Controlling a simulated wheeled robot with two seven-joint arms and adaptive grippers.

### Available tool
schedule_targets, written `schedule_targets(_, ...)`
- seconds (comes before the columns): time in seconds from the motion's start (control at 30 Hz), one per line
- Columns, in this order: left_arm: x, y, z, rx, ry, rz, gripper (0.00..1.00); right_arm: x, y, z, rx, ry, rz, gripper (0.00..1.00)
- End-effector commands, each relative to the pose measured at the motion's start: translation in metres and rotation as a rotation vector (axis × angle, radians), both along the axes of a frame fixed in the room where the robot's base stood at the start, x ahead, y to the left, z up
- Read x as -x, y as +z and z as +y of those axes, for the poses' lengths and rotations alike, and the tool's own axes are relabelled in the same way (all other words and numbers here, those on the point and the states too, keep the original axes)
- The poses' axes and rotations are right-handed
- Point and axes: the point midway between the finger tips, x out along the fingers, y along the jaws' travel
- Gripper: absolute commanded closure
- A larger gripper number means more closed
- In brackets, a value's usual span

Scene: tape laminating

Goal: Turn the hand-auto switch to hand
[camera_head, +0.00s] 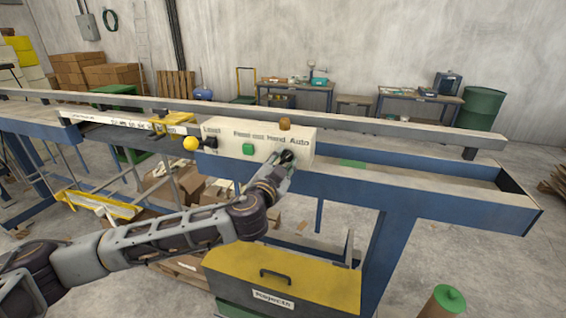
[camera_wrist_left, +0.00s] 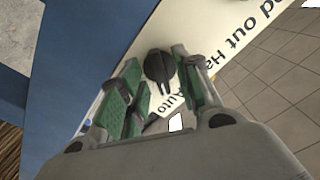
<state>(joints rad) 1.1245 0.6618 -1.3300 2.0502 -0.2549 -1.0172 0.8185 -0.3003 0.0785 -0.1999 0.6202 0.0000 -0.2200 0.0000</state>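The hand-auto switch (camera_head: 287,156) is a black rotary knob on the cream control panel (camera_head: 225,136), below the "Hand Auto" lettering. In the left wrist view the dark knob (camera_wrist_left: 158,68) lies just beyond and between the fingertips. My left gripper (camera_head: 280,163) is right at the knob, with its arm coming in from the left. In the left wrist view its green-padded fingers (camera_wrist_left: 158,88) stand apart, one on each side of the knob. Contact with the knob cannot be made out. My right gripper is not in view.
The blue machine frame (camera_head: 400,190) runs to the right. A yellow-lidded box (camera_head: 285,275) stands below.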

Motion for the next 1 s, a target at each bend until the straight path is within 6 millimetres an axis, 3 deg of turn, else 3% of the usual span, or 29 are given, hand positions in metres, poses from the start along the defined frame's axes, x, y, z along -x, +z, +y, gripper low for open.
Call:
schedule_targets(0.03,0.0001,0.0001,0.0,0.0,0.0,0.0,0.68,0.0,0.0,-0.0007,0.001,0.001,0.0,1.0)
schedule_targets(0.3,0.0002,0.0002,0.0,0.0,0.0,0.0,1.0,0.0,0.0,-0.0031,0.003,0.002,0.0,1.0)
schedule_targets(1.0,0.0006,-0.002,-0.0004,0.049,-0.001,0.017,1.0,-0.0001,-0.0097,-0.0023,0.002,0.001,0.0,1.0)
